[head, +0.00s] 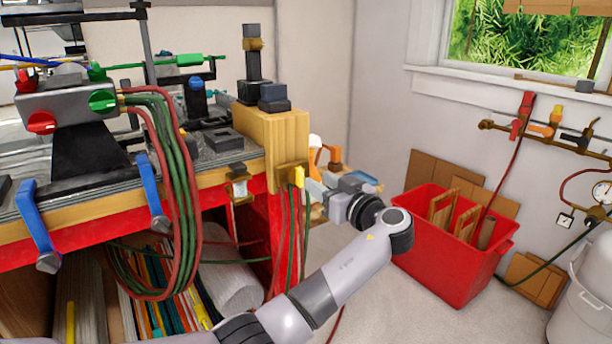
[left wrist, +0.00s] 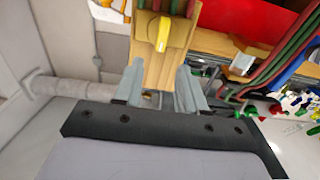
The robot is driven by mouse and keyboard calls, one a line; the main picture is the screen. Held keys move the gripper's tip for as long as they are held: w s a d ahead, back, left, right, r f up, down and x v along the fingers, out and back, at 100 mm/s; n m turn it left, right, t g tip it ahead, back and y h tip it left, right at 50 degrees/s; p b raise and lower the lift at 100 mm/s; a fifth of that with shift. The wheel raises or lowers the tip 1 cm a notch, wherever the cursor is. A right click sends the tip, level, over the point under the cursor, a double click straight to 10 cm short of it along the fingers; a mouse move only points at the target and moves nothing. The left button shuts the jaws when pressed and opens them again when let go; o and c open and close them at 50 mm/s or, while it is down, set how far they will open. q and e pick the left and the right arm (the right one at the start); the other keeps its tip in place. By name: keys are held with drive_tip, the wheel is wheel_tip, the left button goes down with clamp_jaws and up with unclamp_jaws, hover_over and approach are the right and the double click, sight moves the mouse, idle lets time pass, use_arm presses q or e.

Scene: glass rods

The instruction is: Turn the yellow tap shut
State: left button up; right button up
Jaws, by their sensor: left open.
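The yellow tap (head: 299,176) is a small yellow lever on a brass-coloured fitting at the end of the wooden bench. In the left wrist view the yellow tap (left wrist: 162,33) lies beyond my fingertips, roughly in line with the gap between them. My left gripper (head: 312,190) points left toward the tap from close by on its right. In the left wrist view the left gripper (left wrist: 159,82) has its two fingers apart with nothing between them. The tap looks apart from the fingers. My right gripper is not in view.
Red and green hoses (head: 184,170) hang from the bench, with some running down beside the tap. A red crate (head: 455,270) stands on the floor at right. Other valves (head: 540,130) are on the wall pipe. Blue clamps (head: 35,220) grip the bench edge.

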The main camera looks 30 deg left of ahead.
sight(302, 171)
use_arm(q)
drive_tip(key=p+x, duration=0.1)
drive_tip(key=x, duration=0.5)
drive_tip(key=shift+w+a, duration=0.1)
drive_tip(key=shift+a, duration=0.1)
clamp_jaws()
